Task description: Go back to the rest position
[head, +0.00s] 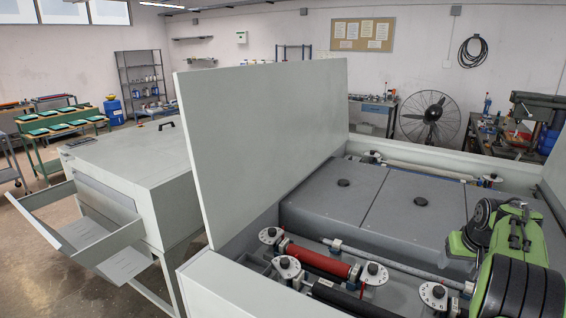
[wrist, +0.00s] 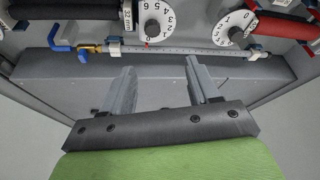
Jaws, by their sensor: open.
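My gripper (wrist: 160,88) is open in the wrist view, its two grey fingers apart with nothing between them. It hangs over the grey inner wall of the plate processor (wrist: 245,70), near a white scaled tube (wrist: 180,51) with a blue valve lever. In the head view my green and black arm covers the right side, and the gripper's fingers are not clear there. The plate processor (head: 222,240) stands open, its large white lid (head: 265,130) raised on the left.
Numbered white dials (head: 288,267), a red roller (head: 318,260) and a black roller lie in the front of the machine. Grey covers (head: 400,212) fill its middle. A white cabinet (head: 135,175) with an open tray stands left. A fan (head: 429,118) and a bench stand behind.

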